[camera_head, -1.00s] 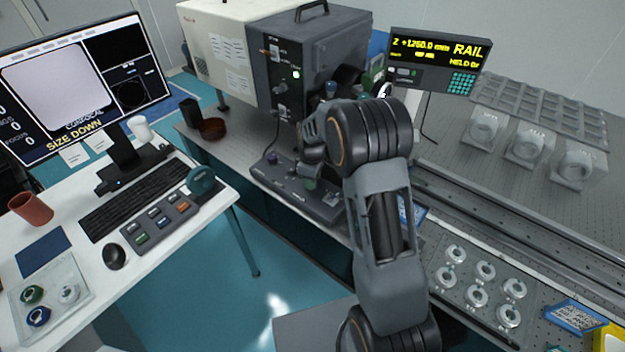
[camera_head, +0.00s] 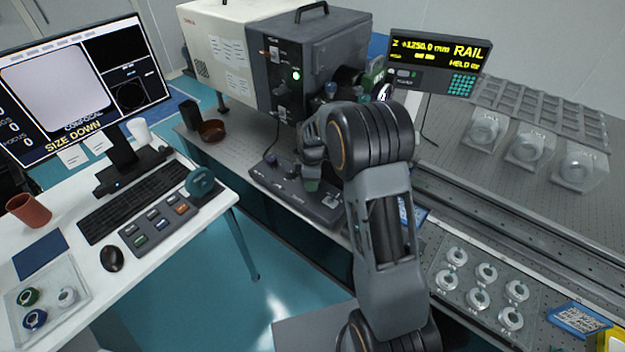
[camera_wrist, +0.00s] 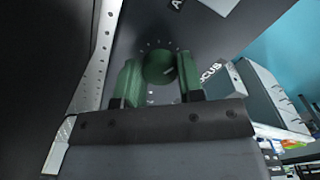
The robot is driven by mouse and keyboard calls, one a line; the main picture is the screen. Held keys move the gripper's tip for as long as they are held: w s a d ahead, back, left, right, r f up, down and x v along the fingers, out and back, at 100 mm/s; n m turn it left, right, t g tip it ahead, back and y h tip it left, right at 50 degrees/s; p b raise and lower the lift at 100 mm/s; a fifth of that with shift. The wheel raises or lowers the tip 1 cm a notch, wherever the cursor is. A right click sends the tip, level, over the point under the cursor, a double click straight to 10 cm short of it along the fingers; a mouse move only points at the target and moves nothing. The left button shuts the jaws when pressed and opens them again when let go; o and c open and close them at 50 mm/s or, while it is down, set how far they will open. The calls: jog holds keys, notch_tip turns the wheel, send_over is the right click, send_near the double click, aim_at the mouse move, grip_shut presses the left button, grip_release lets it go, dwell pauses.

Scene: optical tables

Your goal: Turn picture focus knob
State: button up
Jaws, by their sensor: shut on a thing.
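In the wrist view the green round focus knob (camera_wrist: 158,67) sits on a dark panel inside a ring of pale tick marks, with a partly hidden label ending in "OCUS" beside it. My gripper (camera_wrist: 158,79) has its two green fingers on either side of the knob, shut on it. In the head view my gripper (camera_head: 312,178) reaches down to the dark control panel (camera_head: 325,208) in front of the grey box, and my arm hides part of that area. The monitor (camera_head: 80,85) shows a pale bright field and the words "CONFOCAL" and "SIZE DOWN".
The grey box (camera_head: 330,35) stands behind the panel. The white desk (camera_head: 190,235) lies left across a floor gap. Lens mounts (camera_head: 485,130) and a rail stand right.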

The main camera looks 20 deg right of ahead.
jog(key=shift+w+d+r, duration=0.1)
jog(key=shift+r, duration=0.05)
jog(key=o, duration=0.8)
jog(key=shift+d, duration=0.1)
jog(key=shift+o, duration=0.6)
notch_tip(320, 180, up, 14)
jog(key=shift+f, duration=0.2)
